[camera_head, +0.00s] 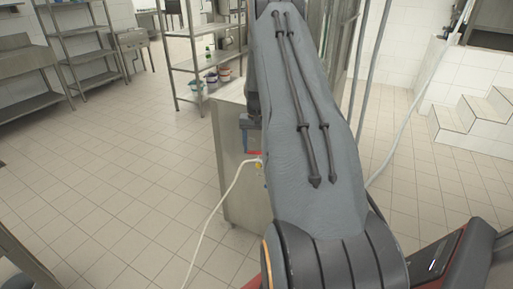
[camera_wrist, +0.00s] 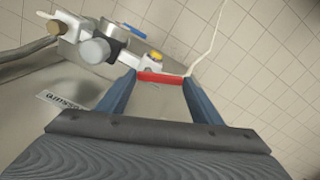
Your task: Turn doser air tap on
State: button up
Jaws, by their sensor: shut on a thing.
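The doser air tap shows as a red handle (camera_wrist: 160,77) in the wrist view. It lies across the gap between the two blue fingers of my gripper (camera_wrist: 157,82), near their tips, and the gripper is shut on it. In the head view the red handle (camera_head: 255,153) is small, just below my gripper (camera_head: 247,146), at the side of a metal cabinet (camera_head: 232,180). My arm covers much of the cabinet there. A fitting with a grey round knob (camera_wrist: 95,50), a yellow cap (camera_wrist: 154,56) and a blue lever (camera_wrist: 131,31) sits beside the red handle.
A pale hose (camera_head: 222,200) runs from the tap down to the tiled floor. A metal pipe (camera_wrist: 28,52) joins the fitting at left. Shelving (camera_head: 190,60) stands behind the cabinet, and white steps (camera_head: 470,125) are at right. The floor at left is clear.

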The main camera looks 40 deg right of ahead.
jog(key=m+b, duration=0.2)
jog(key=shift+w+d+f+m, duration=0.1)
jog(key=shift+w+d+m, duration=0.1)
jog(key=shift+m, duration=0.1)
jog(key=shift+w+d+m+b, duration=0.15)
jog(key=shift+m+b, duration=0.2)
jog(key=shift+m, duration=0.65)
jog(key=o, duration=1.1)
jog(key=shift+c, duration=0.2)
jog(key=shift+r, duration=0.2)
notch_tip(320, 180, up, 8)
jog(key=b, duration=0.1)
jog(key=shift+f+b, duration=0.2)
jog(key=shift+b, duration=0.1)
